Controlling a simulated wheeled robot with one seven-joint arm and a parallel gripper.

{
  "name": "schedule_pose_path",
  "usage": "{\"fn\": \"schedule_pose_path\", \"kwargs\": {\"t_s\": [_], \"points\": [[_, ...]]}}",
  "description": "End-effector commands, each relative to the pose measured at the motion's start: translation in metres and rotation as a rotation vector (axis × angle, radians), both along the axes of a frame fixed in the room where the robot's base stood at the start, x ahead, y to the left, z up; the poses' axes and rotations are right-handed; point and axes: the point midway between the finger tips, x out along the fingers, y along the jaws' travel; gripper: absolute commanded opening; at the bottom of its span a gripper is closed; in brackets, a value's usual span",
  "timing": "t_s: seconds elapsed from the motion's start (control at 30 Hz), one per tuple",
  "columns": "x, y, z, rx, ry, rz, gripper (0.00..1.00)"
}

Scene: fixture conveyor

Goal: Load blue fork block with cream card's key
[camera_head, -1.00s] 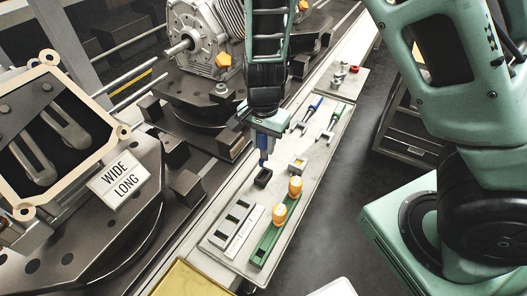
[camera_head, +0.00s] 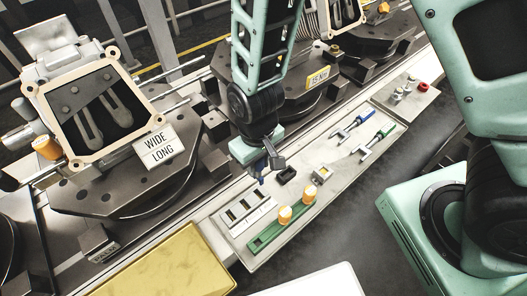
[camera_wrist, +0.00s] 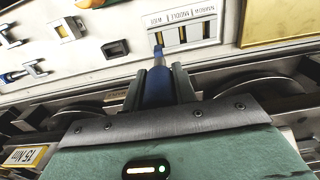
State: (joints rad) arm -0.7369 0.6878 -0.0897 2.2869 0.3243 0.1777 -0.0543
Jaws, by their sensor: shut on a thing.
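My gripper (camera_head: 262,158) is shut on a blue-handled tool (camera_wrist: 158,88) with a thin shank. Its tip hangs close to the WIDE end of the pale rack (camera_wrist: 184,24), which is labelled NARROW, MIDDLE and WIDE; I cannot tell whether it touches. The rack (camera_head: 235,222) also shows in the head view, below my gripper. A blue fork-shaped piece (camera_head: 346,131) lies on the grey tray, with a green one (camera_head: 377,142) to its right. The cream card (camera_head: 158,147) reads WIDE LONG and stands before a cream-framed fixture.
A green rail (camera_head: 265,238) bears two orange knobs. A yellow panel (camera_head: 165,268) lies at front left. Dark fixtures line the tray's far side.

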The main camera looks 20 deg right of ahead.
Motion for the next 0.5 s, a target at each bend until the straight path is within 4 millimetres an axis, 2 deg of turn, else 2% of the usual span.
{"fn": "schedule_pose_path", "kwargs": {"t_s": [0.33,0.5], "points": [[0.000,-0.001,0.001,0.000,0.001,-0.004,0.00],[0.000,-0.001,-0.011,0.000,0.001,-0.005,0.00]]}}
